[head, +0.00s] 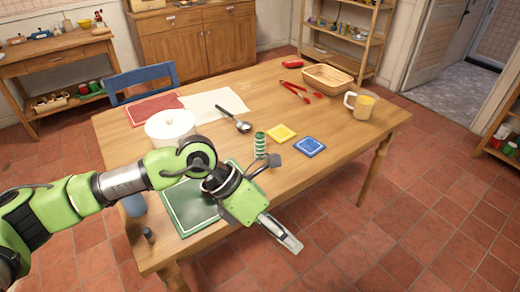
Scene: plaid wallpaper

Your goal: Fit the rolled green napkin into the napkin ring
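A small green-and-white striped cylinder (260,145), which looks like the rolled green napkin, stands upright on the wooden table (330,145) near its middle. I cannot pick out the napkin ring for sure. My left gripper (281,200) hangs over the front of the table, in front of the striped cylinder and apart from it. Its finger parts look spread, with a grey pad at the upper right and a silver tip at the lower right. Nothing shows between them. My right gripper is out of the picture.
A green placemat (187,210) lies partly under my arm. A white pot (170,128), a ladle (240,122), yellow (281,133) and blue (310,146) squares, red tongs (297,90), a basket (327,80) and a mug (361,106) stand around. The table's right front is clear.

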